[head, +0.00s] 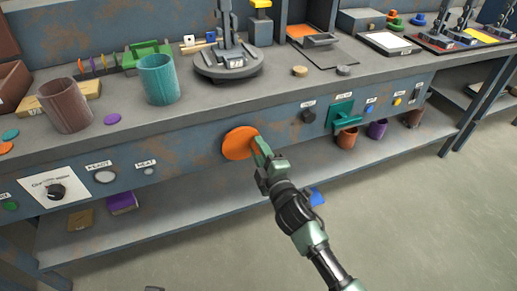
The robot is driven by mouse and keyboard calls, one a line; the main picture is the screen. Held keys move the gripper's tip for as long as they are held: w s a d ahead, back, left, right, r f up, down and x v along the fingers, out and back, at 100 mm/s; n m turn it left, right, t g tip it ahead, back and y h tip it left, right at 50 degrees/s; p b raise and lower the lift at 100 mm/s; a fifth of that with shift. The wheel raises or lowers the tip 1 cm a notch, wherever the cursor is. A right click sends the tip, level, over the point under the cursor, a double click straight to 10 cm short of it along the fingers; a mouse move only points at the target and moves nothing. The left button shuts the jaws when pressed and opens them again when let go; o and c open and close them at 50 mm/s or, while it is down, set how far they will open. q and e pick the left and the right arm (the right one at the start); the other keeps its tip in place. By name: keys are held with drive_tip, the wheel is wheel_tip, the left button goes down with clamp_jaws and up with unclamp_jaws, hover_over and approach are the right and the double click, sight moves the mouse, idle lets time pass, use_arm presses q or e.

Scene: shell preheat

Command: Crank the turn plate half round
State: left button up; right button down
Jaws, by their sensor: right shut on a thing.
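The turn plate (205,72) is a grey round disc on the bench top, with a dark grey upright fixture (228,42) standing on it. Below it, on the blue-grey front panel, is an orange round crank disc (237,144). My right gripper (261,152) is at the right edge of this disc, shut on the crank's handle. The handle itself is mostly hidden by the fingers. My left gripper is not in view.
A teal cup (158,80) and a brown cup (65,106) stand left on the bench. A green lever (344,117) and several knobs sit on the panel to the right. A lower shelf (190,195) runs beneath. The floor in front is clear.

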drive_tip(key=shift+f, duration=0.1)
drive_tip(key=c, duration=1.1)
unclamp_jaws()
drive_tip(key=shift+s, duration=0.1)
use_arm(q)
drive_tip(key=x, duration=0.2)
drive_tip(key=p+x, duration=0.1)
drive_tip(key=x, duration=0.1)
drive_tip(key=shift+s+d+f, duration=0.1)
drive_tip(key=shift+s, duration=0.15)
use_arm(e)
drive_tip(key=v, duration=0.7)
drive_tip(key=shift+s+d, duration=0.15)
drive_tip(key=shift+s, duration=0.15)
